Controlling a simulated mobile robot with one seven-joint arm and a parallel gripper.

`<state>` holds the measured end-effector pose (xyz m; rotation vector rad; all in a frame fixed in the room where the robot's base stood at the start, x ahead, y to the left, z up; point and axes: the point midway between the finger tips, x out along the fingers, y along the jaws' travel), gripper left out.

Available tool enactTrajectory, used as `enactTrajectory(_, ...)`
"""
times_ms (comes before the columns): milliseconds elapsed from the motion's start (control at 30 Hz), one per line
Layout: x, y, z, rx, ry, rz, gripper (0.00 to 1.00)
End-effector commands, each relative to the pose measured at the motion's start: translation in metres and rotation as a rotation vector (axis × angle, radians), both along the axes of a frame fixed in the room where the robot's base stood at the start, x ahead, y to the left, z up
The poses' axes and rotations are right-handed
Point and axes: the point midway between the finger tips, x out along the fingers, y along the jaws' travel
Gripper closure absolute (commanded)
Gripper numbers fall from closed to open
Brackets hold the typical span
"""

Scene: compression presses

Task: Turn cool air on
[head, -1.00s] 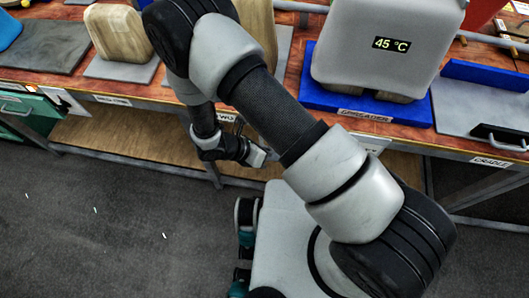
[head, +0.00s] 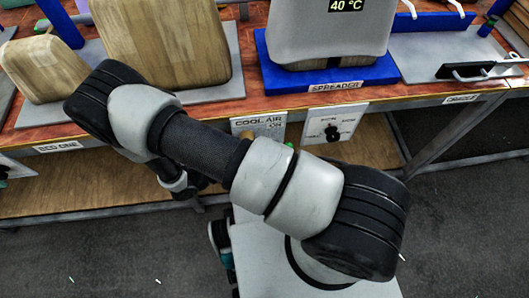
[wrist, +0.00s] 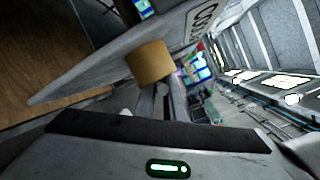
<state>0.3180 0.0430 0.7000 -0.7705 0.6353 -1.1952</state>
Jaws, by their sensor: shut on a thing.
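The cool air panel (head: 258,125) is a pale plate marked "COOL AIR ON" on the bench's front edge, partly behind my arm. In the wrist view the panel (wrist: 203,22) shows tilted, with part of its lettering. A tan, brass-like cylindrical knob (wrist: 150,62) stands out from the plate. My gripper (wrist: 166,98) is shut on this knob, its narrow fingers against the knob's near end. In the head view my arm hides the gripper and the knob.
A grey block with a "40 °C" display (head: 345,30) sits on the blue spreader base (head: 325,78). A second panel with a black dial (head: 333,132) is to the right. Wooden forms (head: 165,45) stand on the bench at left. A cradle plate (head: 440,50) is at right.

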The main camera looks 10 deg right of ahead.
Motion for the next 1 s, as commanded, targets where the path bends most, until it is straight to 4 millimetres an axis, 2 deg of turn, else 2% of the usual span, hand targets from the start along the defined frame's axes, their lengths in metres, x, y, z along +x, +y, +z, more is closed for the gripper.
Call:
enactTrajectory(33,0.0,0.0,-0.003,-0.037,0.002,0.003,1.0)
enactTrajectory(400,0.0,-0.002,0.011,-0.231,0.015,0.003,1.0)
enactTrajectory(1000,0.001,-0.002,0.017,-0.282,0.018,0.002,1.0)
